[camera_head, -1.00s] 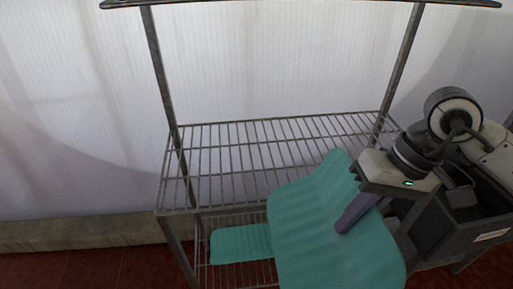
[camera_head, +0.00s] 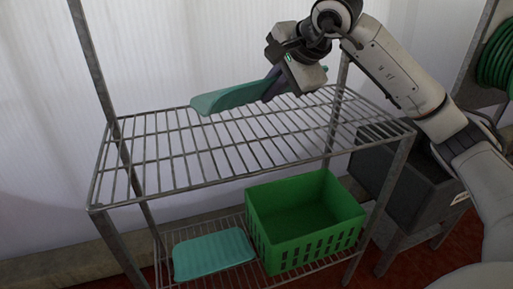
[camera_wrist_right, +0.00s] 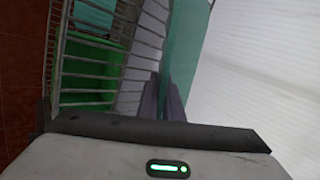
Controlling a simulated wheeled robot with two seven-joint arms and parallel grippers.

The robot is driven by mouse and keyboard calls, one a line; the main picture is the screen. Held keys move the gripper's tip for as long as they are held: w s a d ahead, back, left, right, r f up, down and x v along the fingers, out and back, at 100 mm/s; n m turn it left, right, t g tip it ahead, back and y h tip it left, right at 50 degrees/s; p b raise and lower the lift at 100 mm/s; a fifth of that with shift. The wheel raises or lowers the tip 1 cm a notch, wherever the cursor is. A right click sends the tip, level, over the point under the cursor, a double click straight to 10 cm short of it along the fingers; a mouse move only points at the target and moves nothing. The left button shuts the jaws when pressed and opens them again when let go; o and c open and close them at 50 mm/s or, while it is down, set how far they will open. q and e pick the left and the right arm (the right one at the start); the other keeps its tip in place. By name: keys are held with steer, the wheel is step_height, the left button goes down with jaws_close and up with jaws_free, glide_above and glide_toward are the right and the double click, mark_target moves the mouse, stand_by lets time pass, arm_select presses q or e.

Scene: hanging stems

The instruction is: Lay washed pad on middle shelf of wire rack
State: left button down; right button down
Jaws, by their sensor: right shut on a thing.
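The teal pad (camera_head: 236,97) is held above the back part of the wire rack's middle shelf (camera_head: 170,160). It is seen nearly edge-on and tilted, with its free end reaching left. My right gripper (camera_head: 270,88) is shut on the pad's right end. In the right wrist view the pad (camera_wrist_right: 185,40) runs up from between the purple fingers (camera_wrist_right: 165,97), with the shelf wires to its left. I cannot tell whether the pad touches the wires. My left gripper is not in view.
On the lower shelf a second teal pad (camera_head: 213,254) lies flat beside a green crate (camera_head: 305,222). The middle shelf is otherwise bare. Rack posts (camera_head: 95,70) stand at its corners. A dark grey bin (camera_head: 400,180) is at right, and a green hose (camera_head: 497,60) hangs at far right.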

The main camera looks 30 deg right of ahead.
steer(key=shift+w+d+r+m+t+h+b, duration=0.15)
steer(key=shift+w+d+r+m+h+b, duration=0.15)
steer(key=shift+d+m+h, duration=0.25)
steer(key=shift+w+d+r+m+t+h+b, duration=0.15)
steer(key=shift+w+d+r+m+h+b, duration=0.15)
steer(key=shift+d+m+h, duration=0.25)
steer(key=shift+d+f+m, duration=0.2)
steer(key=shift+d+m, duration=0.05)
steer(key=shift+m, duration=0.05)
steer(key=b, duration=0.1)
glide_above(273, 134)
step_height(273, 134, down, 4)
steer(key=shift+d+f, duration=0.15)
steer(key=shift+f, duration=0.1)
steer(key=shift+f+b, duration=0.3)
steer(key=shift+f, duration=0.25)
step_height(273, 134, down, 3)
steer(key=shift+f+b, duration=0.1)
steer(key=shift+b, duration=0.35)
steer(key=shift+f, duration=0.2)
